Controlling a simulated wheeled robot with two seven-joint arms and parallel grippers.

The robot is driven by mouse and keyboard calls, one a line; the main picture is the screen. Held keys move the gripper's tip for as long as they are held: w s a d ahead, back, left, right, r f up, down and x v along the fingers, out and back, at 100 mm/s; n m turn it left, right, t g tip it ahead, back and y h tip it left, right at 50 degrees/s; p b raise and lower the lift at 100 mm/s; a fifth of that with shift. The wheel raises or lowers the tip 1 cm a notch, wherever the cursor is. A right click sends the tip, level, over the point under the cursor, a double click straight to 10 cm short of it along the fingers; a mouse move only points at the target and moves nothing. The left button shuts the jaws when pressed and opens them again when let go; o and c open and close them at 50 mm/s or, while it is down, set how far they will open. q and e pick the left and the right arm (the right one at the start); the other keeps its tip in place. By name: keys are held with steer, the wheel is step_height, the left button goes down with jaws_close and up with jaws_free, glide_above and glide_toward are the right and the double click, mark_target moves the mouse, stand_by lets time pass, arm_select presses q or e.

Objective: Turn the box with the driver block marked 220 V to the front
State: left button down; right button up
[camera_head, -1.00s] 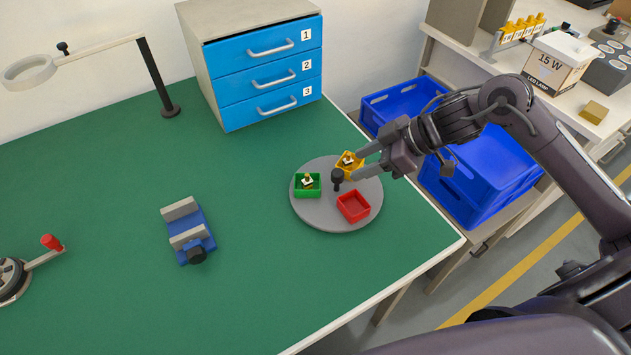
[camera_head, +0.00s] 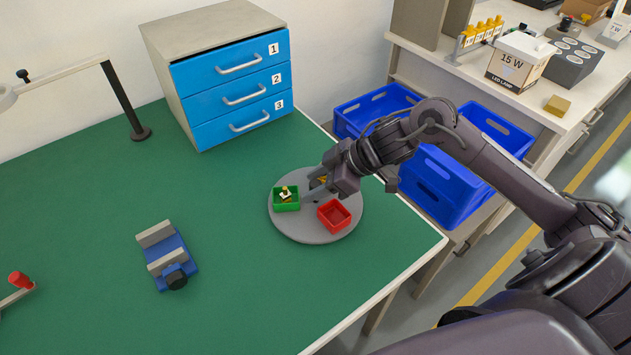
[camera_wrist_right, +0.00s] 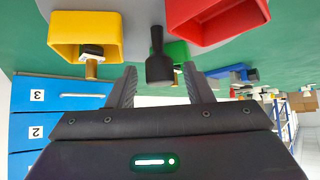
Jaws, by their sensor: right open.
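A round grey turntable (camera_head: 300,232) on the green table carries a green box (camera_head: 287,206), a red box (camera_head: 333,216) and a yellow box, which is mostly hidden by my gripper in the head view. The yellow box (camera_wrist_right: 62,35) and red box (camera_wrist_right: 215,18) show in the wrist view. A small block with a brass top sits in the green box; another sits in the yellow box (camera_wrist_right: 92,55). The red box looks empty. No voltage marking is legible. My right gripper (camera_head: 312,191) is open, its fingers on either side of the turntable's black knob (camera_wrist_right: 159,68), not clamped. My left gripper is not in view.
A blue drawer cabinet (camera_head: 235,85) stands behind the turntable. A blue and grey fixture (camera_head: 170,255) sits to the left. Blue crates (camera_head: 440,185) stand beyond the table's right edge. The table between fixture and turntable is clear.

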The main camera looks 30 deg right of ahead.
jaws_close()
stand_by(0.4)
steer(key=shift+a, duration=0.1)
